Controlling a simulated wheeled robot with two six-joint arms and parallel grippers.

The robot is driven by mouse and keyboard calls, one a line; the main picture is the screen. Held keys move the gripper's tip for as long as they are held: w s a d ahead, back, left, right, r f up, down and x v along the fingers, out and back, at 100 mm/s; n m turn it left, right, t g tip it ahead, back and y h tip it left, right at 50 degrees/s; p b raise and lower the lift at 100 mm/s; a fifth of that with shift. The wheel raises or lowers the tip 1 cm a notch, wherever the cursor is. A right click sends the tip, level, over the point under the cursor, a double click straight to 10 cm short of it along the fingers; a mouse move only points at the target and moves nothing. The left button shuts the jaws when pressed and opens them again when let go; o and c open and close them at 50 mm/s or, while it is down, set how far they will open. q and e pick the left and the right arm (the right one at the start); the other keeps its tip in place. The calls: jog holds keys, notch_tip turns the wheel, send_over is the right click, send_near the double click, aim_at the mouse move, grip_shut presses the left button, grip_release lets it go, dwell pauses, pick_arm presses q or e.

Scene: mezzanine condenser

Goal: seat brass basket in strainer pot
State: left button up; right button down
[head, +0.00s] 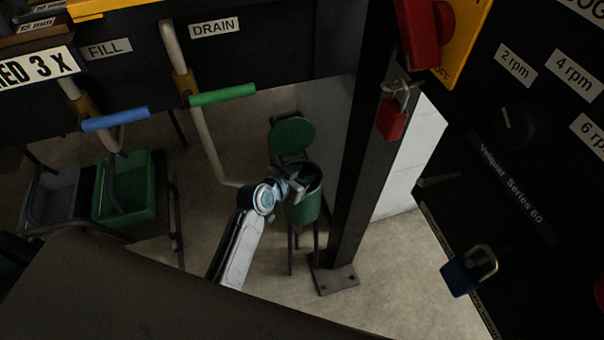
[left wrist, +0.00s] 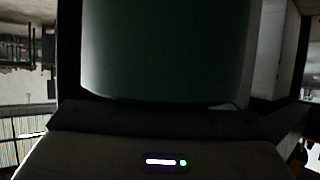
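The strainer pot (head: 304,208) is a green cylinder on thin legs beside the black post, with its round green lid (head: 291,135) swung up behind it. My left gripper (head: 305,182) is at the pot's mouth, over its near rim. The gripper hides much of the opening, and I cannot tell whether its fingers are open or shut, or whether they hold anything. In the left wrist view, the dark green pot wall (left wrist: 165,50) fills the upper middle, very close. No brass basket can be made out in either view. My right gripper is not in view.
A black post (head: 352,170) stands just right of the pot. The drain pipe with its green handle (head: 222,95) comes down to its left. A green bin (head: 127,187) and grey bin (head: 50,198) stand farther left. A dark control panel (head: 540,170) borders the right.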

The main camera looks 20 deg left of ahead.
pick_arm(q)
jog(key=shift+r+p, duration=0.4)
jog(key=shift+r, duration=0.15)
jog(key=v, duration=1.2)
jog(key=shift+b, duration=0.45)
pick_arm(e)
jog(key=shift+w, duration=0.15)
pick_arm(q)
jog(key=s+a+f+n+g+y, duration=0.1)
jog(key=s+a+f+g, duration=0.2)
jog(key=f, duration=0.9)
jog(key=s+a+f+n+g+y, duration=0.15)
jog(key=s+f, duration=0.35)
jog(key=f, duration=0.7)
jog(key=s+a+f+n+g+y, duration=0.1)
jog(key=s+a+f+y, duration=0.2)
jog(key=f, duration=0.8)
jog(key=s+a+f+g, duration=0.1)
jog(key=s+f+g, duration=0.1)
jog(key=s+f, duration=0.6)
jog(key=s+a+f+g, duration=0.2)
jog(key=s+f, duration=0.6)
jog(key=s, duration=1.1)
jog(key=shift+a+f, duration=0.35)
